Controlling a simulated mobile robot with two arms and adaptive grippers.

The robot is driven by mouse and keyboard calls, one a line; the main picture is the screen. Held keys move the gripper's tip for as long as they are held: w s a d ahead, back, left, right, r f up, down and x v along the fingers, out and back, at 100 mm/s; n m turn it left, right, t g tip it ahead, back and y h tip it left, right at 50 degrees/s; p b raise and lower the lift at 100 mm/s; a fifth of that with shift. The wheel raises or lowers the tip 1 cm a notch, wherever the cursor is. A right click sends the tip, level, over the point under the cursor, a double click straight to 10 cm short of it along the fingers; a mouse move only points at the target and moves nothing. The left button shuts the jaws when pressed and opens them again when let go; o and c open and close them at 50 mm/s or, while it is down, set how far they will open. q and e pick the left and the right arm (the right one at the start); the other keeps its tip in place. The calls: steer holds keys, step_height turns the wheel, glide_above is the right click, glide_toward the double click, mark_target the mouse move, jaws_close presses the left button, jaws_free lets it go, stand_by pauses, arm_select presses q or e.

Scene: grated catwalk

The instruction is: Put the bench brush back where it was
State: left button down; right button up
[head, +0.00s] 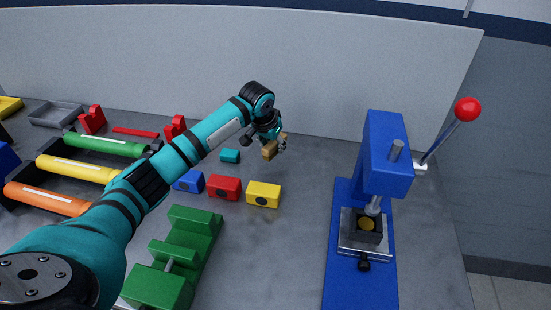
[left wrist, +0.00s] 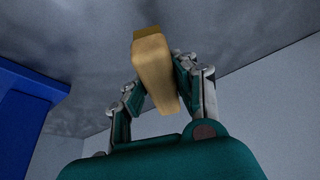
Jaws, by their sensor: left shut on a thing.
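The bench brush (head: 269,150) shows as a small tan wooden piece at the end of my left arm, above the grey bench near its back panel. My left gripper (head: 276,145) is shut on it. In the left wrist view the brush (left wrist: 153,62) stands between the fingers of the left gripper (left wrist: 158,82), its wide tan body toward me and a darker yellowish end at the top. Bristles cannot be made out. The brush looks clear of the bench in the head view, but the gap is hard to judge. My right gripper is not in view.
A blue press (head: 386,160) with a red-knobbed lever stands at right. Blue, red (head: 224,187) and yellow (head: 263,194) blocks sit in front of the gripper, a teal piece (head: 230,156) beside it. A green vise (head: 180,250) and coloured rollers (head: 80,169) are at left.

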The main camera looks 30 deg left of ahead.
mark_target(275, 166)
arm_select(q)
step_height(275, 166, down, 2)
steer(key=shift+f, duration=0.1)
step_height(275, 166, down, 3)
steer(key=shift+w+f+p, duration=0.15)
steer(key=shift+p, duration=0.2)
steer(key=shift+f, duration=0.2)
steer(key=c, duration=1.4)
jaws_free()
steer(key=o, duration=0.3)
steer(key=shift+o, duration=0.2)
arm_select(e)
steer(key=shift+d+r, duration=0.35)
